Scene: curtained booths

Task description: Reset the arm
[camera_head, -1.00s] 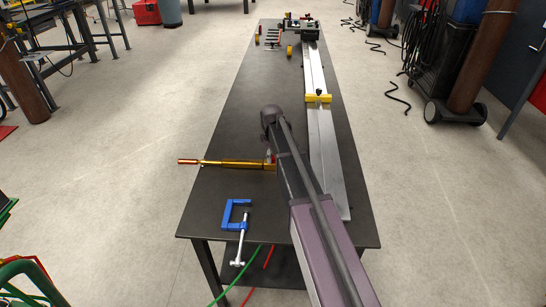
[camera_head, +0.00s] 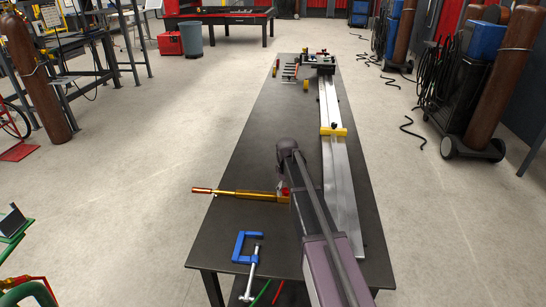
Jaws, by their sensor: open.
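My arm (camera_head: 308,220), purple and dark grey, reaches forward from the bottom of the head view over the near part of a long dark worktable (camera_head: 235,165). A rounded dark joint (camera_head: 287,146) is its farthest visible part. My gripper cannot be made out; my arm may hide it.
A blue C-clamp (camera_head: 240,246) lies at the table's near left edge. A long metal rail (camera_head: 338,180) with a yellow block (camera_head: 333,132) runs along the right side. Small tools (camera_head: 290,71) sit at the far end.

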